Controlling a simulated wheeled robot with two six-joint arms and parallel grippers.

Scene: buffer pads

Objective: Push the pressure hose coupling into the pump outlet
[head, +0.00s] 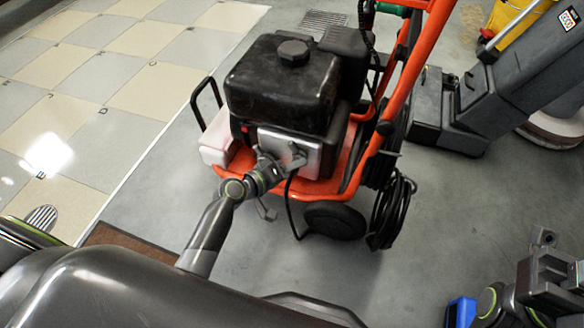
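The pressure washer (285,90) stands on the grey floor, with a black engine on an orange frame and a silver pump panel (318,155) low at its front. My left gripper (290,160) is right at this panel. A black hose (290,205) runs up from the floor to the gripper. The coupling and pump outlet are too small or hidden behind the gripper to make out, and whether the fingers are shut on the coupling is unclear. My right gripper (548,268) is at the lower right, away from the machine; its finger opening is not clear.
Black hose coils (388,212) hang at the machine's right, beside a wheel (336,220). A grey floor-cleaning machine (450,115) and a yellow bucket (510,18) stand at upper right. A brown mat (125,238) lies at left.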

